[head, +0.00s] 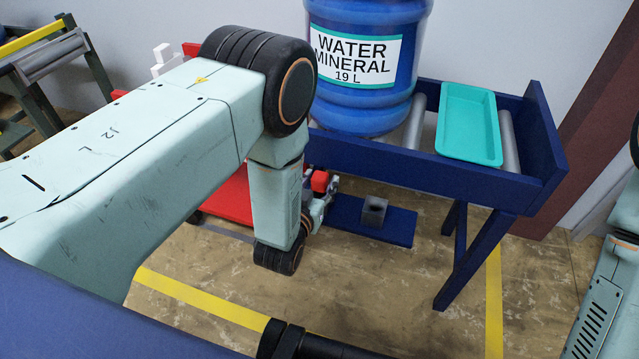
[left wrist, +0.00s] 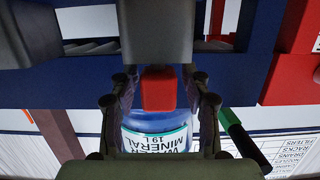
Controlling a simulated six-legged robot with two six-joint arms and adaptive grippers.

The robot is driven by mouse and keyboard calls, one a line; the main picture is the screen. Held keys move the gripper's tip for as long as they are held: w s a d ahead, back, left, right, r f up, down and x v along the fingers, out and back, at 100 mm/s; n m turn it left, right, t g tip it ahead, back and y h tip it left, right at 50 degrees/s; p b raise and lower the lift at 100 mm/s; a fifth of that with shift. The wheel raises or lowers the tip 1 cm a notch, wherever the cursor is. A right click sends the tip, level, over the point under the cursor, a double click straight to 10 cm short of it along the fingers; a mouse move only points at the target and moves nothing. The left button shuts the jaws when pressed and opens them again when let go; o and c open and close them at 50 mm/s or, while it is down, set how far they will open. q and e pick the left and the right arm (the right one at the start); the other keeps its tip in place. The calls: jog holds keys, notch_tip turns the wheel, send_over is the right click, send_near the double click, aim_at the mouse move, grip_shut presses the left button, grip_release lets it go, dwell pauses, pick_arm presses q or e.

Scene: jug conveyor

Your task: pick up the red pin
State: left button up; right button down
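The red pin (head: 320,181) is a small rounded red head beside my left gripper in the head view. In the left wrist view the pin (left wrist: 158,88) stands between the two fingers, against a grey block (left wrist: 155,30). My left gripper (head: 318,207) is partly hidden by its own arm in the head view. In the left wrist view its fingers (left wrist: 159,95) are open, one on each side of the pin, with a visible gap on both sides. The lower part of the pin is hidden. My right gripper is not in view.
A grey block with a dark hole (head: 374,210) sits on a low blue shelf (head: 400,226). Above stands a blue conveyor (head: 450,178) with a water jug (head: 365,110) and a teal tray (head: 468,125). A red surface (head: 228,200) lies left of my gripper.

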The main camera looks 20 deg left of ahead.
pick_arm(q)
grip_shut()
jog(key=shift+r, duration=0.1)
